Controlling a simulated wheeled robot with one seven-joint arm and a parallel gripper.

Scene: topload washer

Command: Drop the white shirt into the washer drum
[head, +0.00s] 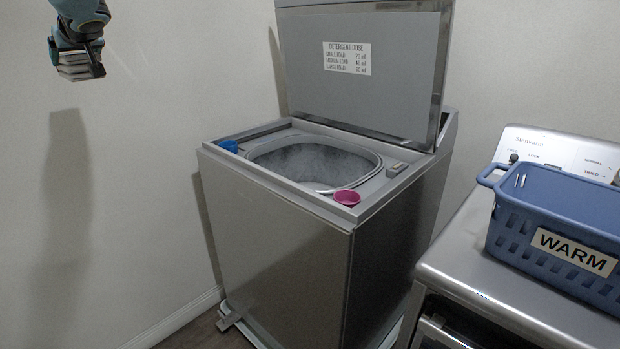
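The top-load washer (280,245) stands in the middle with its lid (385,85) raised. Its drum (310,163) is open at the top, and the grey speckled inner wall shows; the drum's bottom is hidden. No white shirt can be made out in this view. My gripper (80,68) hangs at the upper left, in front of the wall, well to the left of the washer and higher in the picture than the drum opening. It is seen at an angle, so its finger gap is unclear, and no cloth hangs from it.
A blue cup (229,146) sits at the washer top's left corner and a pink cup (347,198) at its front right. The space left of the washer is clear.

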